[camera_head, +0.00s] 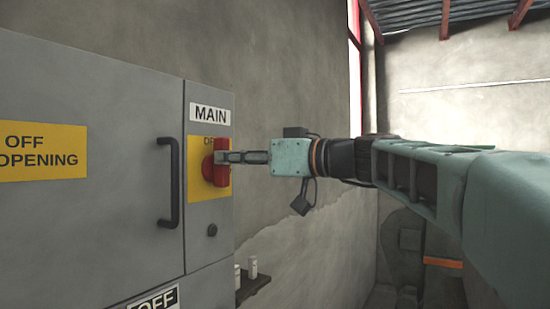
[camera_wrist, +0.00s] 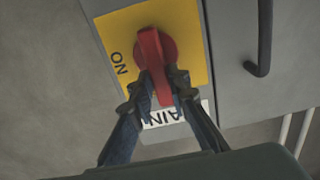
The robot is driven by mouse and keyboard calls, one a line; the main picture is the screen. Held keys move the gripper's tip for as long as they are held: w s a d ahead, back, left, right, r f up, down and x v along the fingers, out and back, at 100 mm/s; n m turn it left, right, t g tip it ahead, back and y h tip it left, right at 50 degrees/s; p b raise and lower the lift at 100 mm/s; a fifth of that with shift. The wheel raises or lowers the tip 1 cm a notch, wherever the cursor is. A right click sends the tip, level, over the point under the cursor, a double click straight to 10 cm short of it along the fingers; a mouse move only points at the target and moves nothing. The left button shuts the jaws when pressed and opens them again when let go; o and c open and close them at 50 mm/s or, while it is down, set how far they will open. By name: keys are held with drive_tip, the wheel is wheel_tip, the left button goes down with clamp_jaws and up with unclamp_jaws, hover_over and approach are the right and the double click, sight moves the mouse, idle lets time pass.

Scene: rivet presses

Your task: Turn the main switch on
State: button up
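The main switch is a red rotary handle (camera_head: 223,176) on a yellow plate (camera_head: 196,184), below a white "MAIN" label (camera_head: 210,115) on a grey cabinet. In the head view the handle stands upright, its upper end at the partly hidden "OFF" lettering. In the wrist view, turned over, the handle (camera_wrist: 150,48) points toward the "MAIN" label, and "ON" (camera_wrist: 118,64) shows to its left. My gripper (camera_head: 222,157) reaches in from the right. Its fingers (camera_wrist: 161,80) lie against both sides of the handle's outer part and appear closed on it.
A small shelf (camera_head: 254,286) with pale items sits low on the wall. The space between my arm and the concrete wall looks clear.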

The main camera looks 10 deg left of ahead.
clamp_jaws()
drive_tip(key=shift+w+d+f+m+b, duration=0.15)
drive_tip(key=shift+w+f+m, duration=0.2)
drive_tip(key=shift+m, duration=2.65)
drive_tip(key=shift+w+d+f+m+b, duration=0.15)
drive_tip(key=shift+w+f+m, duration=0.25)
drive_tip(key=shift+m, duration=2.6)
drive_tip(key=shift+w+d+f+m+b, duration=0.15)
drive_tip(key=shift+w+f+m, duration=0.2)
drive_tip(key=shift+m, duration=2.65)
drive_tip(key=o, duration=0.7)
unclamp_jaws()
